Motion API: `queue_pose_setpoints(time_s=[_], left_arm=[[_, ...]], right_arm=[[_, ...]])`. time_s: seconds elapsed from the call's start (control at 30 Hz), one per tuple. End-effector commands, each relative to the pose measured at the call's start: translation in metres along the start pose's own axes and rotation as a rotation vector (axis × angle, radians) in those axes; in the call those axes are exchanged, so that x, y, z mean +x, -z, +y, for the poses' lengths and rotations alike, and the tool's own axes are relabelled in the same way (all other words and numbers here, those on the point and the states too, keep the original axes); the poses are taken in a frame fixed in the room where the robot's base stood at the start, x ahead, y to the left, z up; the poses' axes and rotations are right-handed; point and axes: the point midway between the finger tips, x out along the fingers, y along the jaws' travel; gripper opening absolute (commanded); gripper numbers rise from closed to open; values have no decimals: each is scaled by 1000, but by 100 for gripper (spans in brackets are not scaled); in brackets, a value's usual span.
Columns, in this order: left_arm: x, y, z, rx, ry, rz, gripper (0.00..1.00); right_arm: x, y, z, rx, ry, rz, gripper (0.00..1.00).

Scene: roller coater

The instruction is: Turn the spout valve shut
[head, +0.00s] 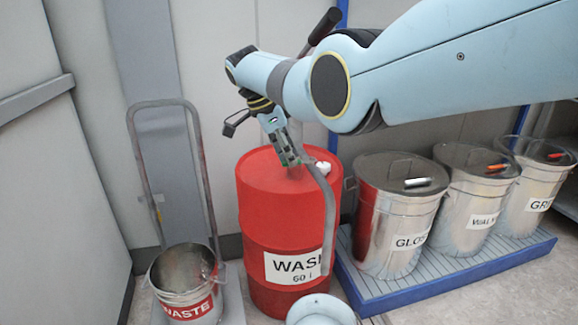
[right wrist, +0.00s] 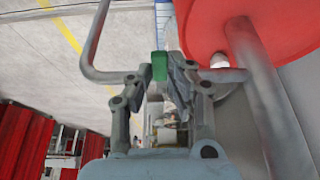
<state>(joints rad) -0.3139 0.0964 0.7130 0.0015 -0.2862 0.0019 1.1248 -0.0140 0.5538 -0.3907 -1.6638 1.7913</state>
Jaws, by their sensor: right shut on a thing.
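The spout (head: 328,215) is a bent grey pipe that hangs down in front of the red WASH drum (head: 262,215). In the right wrist view the grey pipe (right wrist: 92,45) bends and runs across behind my fingers toward a thick upright grey tube (right wrist: 258,95). A small green valve lever (right wrist: 159,65) sits on the pipe. My right gripper (head: 290,156) is over the drum top; in the right wrist view its fingers (right wrist: 158,78) are closed around the green lever. The valve body is mostly hidden by the fingers. My left gripper is not in view.
A dark-gripped pump handle (head: 324,27) rises behind my right arm. A WASTE bucket (head: 186,285) stands at left by a grey hand-truck frame (head: 135,150). Several lidded metal cans, such as the GLOSS can (head: 385,225), stand on a blue pallet (head: 445,268) at right.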

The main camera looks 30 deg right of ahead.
Motion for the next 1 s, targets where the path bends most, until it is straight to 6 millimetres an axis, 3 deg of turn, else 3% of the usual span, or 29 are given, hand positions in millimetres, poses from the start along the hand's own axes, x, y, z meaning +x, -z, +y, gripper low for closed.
queue_pose_setpoints(time_s=[0.53, 0.57, 0.7, 1.0], left_arm=[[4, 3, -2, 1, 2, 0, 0], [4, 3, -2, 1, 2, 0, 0], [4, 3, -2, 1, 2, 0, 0], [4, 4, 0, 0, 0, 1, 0]], right_arm=[[-1, 0, -2, 23, -7, -2, 0], [-1, 0, -2, 23, -7, -2, 19], [-1, 0, -2, 23, -8, -2, 37], [-2, 0, -2, 22, -8, -1, 39]])
